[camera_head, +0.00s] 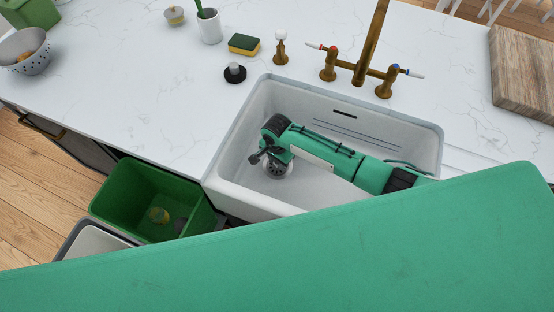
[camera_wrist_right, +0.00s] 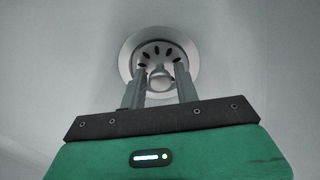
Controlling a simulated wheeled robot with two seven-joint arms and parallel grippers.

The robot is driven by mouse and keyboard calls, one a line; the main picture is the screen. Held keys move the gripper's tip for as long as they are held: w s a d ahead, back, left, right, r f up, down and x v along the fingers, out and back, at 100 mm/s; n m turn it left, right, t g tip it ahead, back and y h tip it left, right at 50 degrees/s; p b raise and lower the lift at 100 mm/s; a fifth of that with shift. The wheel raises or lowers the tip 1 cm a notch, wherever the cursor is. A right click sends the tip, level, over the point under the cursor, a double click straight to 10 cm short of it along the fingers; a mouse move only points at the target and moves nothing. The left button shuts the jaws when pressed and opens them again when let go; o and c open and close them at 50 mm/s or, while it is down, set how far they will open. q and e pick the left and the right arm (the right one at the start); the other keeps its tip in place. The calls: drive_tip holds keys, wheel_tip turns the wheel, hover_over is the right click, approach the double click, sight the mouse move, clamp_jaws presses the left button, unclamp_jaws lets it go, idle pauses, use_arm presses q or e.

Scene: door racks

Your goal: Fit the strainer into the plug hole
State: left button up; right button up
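The strainer is a round, pale metal disc with dark slots and a knob. It shows in the right wrist view (camera_wrist_right: 158,52) inside a light ring, the plug hole's rim (camera_wrist_right: 126,58). Whether it is fully seated I cannot tell. In the head view a round metal piece (camera_head: 277,170) lies low in the sink under my right gripper (camera_head: 264,157). In the right wrist view the fingers of my right gripper (camera_wrist_right: 160,82) stand on either side of the knob; whether they touch it is unclear. My left gripper is not in view.
My right arm lies across the white sink (camera_head: 230,165), with a brass tap (camera_head: 365,60) behind it. A black stopper (camera_head: 235,73), a sponge (camera_head: 244,44) and a cup (camera_head: 209,27) stand on the counter. A green bin (camera_head: 120,195) is at the lower left.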

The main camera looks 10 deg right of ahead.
drive_tip(key=shift+o, duration=1.3)
drive_tip(key=shift+r, duration=0.15)
wheel_tip(320, 180, up, 14)
drive_tip(key=b, duration=0.1)
drive_tip(key=shift+f, duration=0.2)
